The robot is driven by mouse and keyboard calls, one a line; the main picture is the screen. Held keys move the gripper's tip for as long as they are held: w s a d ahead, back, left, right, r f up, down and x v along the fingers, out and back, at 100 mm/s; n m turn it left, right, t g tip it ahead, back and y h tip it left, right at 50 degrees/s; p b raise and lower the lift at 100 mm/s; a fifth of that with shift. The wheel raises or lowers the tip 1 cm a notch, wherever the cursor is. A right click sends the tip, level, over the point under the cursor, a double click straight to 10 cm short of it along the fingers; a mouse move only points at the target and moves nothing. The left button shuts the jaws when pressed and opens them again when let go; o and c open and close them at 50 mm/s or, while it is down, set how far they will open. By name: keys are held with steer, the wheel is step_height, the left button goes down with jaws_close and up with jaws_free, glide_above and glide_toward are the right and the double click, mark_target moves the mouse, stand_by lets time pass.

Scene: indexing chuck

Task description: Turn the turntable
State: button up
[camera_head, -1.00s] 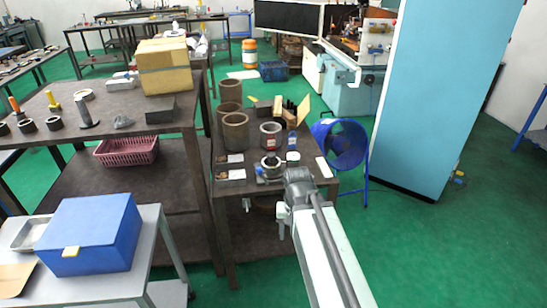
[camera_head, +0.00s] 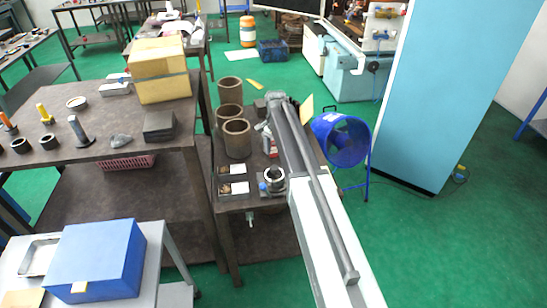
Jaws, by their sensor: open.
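The turntable appears to be the small round chuck (camera_head: 273,175), a pale ring with a dark centre on a dark base. It sits near the front of the low dark table, just left of my arm. A small blue part (camera_head: 263,187) shows at its left side. My gripper (camera_head: 274,101) is at the far end of my arm, over the back of this table, beyond the chuck and apart from it. It is open and no held object shows. Its fingers are hard to make out, and my arm hides part of the table's right side.
Brown cylinders (camera_head: 236,138) stand upright left of my arm. Small trays (camera_head: 233,188) lie left of the chuck. A blue fan (camera_head: 342,139) stands right of the table, and a tall blue cabinet (camera_head: 430,100) beyond it. Green floor is free at right.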

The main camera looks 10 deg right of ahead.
mark_target(275, 167)
steer(key=shift+w+a+f, duration=0.1)
steer(key=shift+w+f, duration=0.1)
steer(key=shift+f, duration=0.2)
step_height(275, 167, down, 8)
steer(key=b, duration=0.8)
steer(key=shift+s+r, duration=0.1)
steer(key=shift+r, duration=0.25)
